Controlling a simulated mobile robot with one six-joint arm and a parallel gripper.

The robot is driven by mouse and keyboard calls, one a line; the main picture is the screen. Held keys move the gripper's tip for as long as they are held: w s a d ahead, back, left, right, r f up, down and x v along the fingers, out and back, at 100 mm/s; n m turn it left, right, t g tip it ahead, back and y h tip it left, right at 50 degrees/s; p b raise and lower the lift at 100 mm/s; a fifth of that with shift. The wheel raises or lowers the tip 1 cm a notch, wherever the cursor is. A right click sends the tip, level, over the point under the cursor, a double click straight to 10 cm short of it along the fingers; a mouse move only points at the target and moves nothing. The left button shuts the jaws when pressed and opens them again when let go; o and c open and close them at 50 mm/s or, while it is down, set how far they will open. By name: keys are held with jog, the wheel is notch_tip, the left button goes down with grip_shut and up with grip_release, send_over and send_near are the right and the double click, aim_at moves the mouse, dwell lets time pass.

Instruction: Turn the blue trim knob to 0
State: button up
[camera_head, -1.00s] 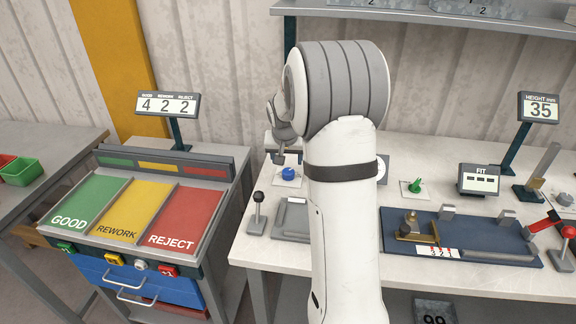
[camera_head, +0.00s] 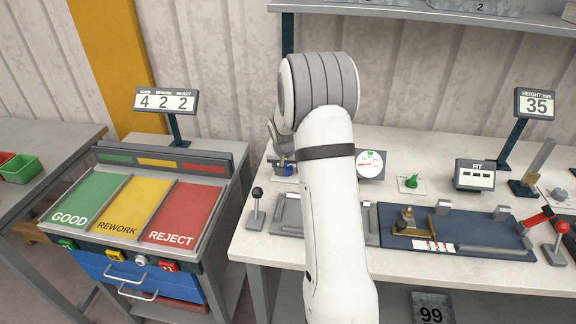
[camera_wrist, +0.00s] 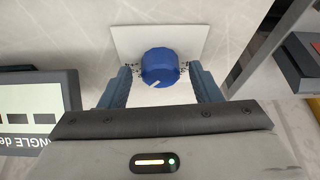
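The blue trim knob (camera_wrist: 160,65) stands on a white plate (camera_wrist: 125,42) in the wrist view. A white pointer mark on its top faces toward the lower left of that view. Small dark scale marks show beside it, too small to read. My gripper (camera_wrist: 162,76) is open, with one finger on each side of the knob and a gap on both sides. In the head view, my gripper (camera_head: 282,160) is over the knob (camera_head: 284,171), which is mostly hidden behind it.
An angle display (camera_wrist: 35,110) stands close to my gripper, upside down in the wrist view. A grey block-like fixture (camera_wrist: 270,60) is on the other side. In the head view, a black-balled lever (camera_head: 256,205) and a round dial (camera_head: 371,164) are nearby.

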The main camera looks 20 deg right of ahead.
jog(key=c, duration=0.9)
jog(key=shift+d, duration=0.15)
